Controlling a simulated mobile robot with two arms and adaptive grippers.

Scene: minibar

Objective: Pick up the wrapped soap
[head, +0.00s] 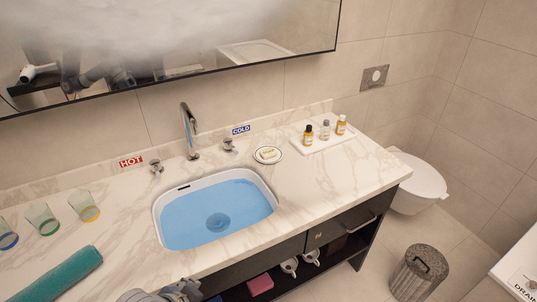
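The wrapped soap (268,153) is a small pale, cream-coloured piece. It lies on a small round white dish (257,158) with a dark rim, on the marble counter just right of the sink's back corner. A grey mechanical part of mine, seemingly my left gripper (180,291), shows at the bottom edge, left of centre. It is cut off by the frame, low in front of the counter and far from the soap; its opening cannot be made out. My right gripper is not in view.
The sink (160,217) holds blue water, with a tall faucet (188,130) behind it. A white tray (318,146) with small bottles stands right of the soap. Several glasses (83,206) and a rolled teal towel (62,275) are at left. The counter's right front is clear.

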